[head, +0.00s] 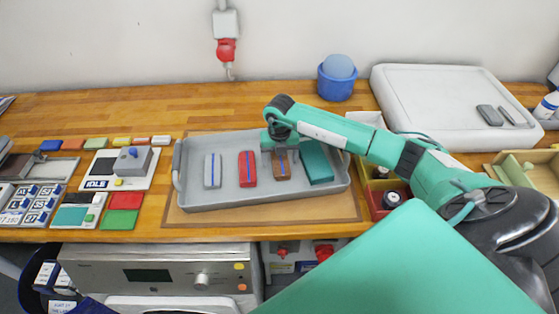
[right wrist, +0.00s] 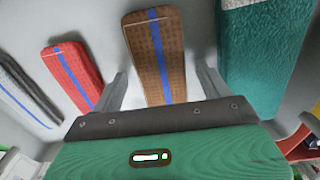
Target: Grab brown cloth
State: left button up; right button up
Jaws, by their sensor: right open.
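The brown cloth (head: 281,165) is a folded block with a blue stripe, lying in the grey tray (head: 215,203). It shows large in the right wrist view (right wrist: 156,50). My right gripper (head: 280,152) is over its far end in the head view. In the right wrist view, the open fingers (right wrist: 160,88) stand on either side of the cloth, with gaps. I cannot tell the exact height of the fingertips. My left gripper is not in view.
In the tray, a red cloth (head: 247,168) and a grey cloth (head: 212,171) lie left of the brown one. A teal block (head: 316,162) lies close on its right. A blue tub (head: 336,83) stands behind. Coloured pads and panels cover the bench's left side.

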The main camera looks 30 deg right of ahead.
jog(key=c, duration=1.1)
jog(key=shift+o, duration=0.2)
jog(key=shift+r, duration=0.1)
